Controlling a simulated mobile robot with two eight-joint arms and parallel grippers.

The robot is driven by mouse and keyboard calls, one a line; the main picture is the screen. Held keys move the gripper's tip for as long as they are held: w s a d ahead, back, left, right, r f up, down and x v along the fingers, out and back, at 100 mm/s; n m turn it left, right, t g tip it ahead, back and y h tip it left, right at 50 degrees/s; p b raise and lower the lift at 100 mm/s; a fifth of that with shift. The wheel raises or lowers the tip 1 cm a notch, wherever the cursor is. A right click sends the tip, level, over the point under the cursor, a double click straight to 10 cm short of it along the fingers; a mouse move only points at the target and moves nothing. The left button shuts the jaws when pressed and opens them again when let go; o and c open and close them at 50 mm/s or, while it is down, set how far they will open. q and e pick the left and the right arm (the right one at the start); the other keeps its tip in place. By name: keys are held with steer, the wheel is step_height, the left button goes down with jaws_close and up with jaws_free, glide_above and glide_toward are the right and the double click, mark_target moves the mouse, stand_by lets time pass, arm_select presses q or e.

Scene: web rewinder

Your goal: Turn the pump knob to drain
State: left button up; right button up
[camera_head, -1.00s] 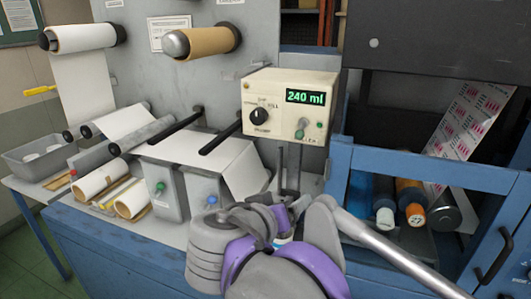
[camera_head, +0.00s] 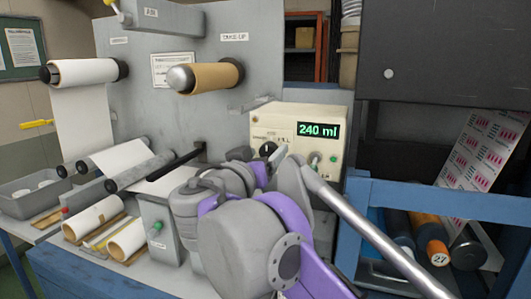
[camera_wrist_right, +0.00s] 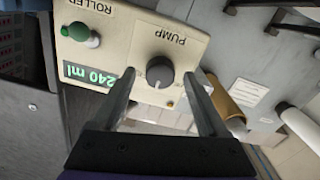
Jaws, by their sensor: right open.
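The pump knob (camera_head: 267,149) is a dark round knob on the front of a cream control box (camera_head: 330,112). In the right wrist view the knob (camera_wrist_right: 160,72) has a pale pointer mark near its lower edge, with the word PUMP above it. The small legends around it are too blurred to read. My right gripper (camera_head: 270,166) is open in front of the box and partly covers the knob. In the wrist view its two fingers (camera_wrist_right: 160,80) stand on either side of the knob, with gaps visible. Whether they touch it cannot be told. My left gripper is not in view.
The box's green display (camera_head: 318,131) reads 240 ml. A green-capped roller switch (camera_wrist_right: 80,33) sits beside the knob. A blue frame (camera_head: 430,198) stands to the right. Paper rolls (camera_head: 127,238) lie on the bench at left, and a brown roll (camera_head: 212,77) is mounted above.

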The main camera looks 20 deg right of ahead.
steer(key=shift+w+d, duration=0.3)
steer(key=shift+w, duration=0.05)
steer(key=shift+c, duration=0.3)
jaws_close()
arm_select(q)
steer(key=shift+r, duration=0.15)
arm_select(e)
steer(key=n+p, duration=0.1)
steer(key=p, duration=0.1)
steer(key=n+p, duration=0.1)
steer(key=n, duration=0.1)
steer(key=shift+r+n+p, duration=0.2)
steer(key=shift+n+p, duration=0.1)
steer(key=shift+p, duration=0.05)
steer(key=n+p, duration=0.2)
steer(key=n, duration=0.1)
steer(key=shift+a, duration=0.1)
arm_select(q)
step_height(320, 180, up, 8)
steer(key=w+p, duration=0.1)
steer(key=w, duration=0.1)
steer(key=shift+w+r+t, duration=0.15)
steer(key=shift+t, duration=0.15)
arm_select(e)
steer(key=shift+f+n, duration=0.2)
steer(key=shift+n, duration=1)
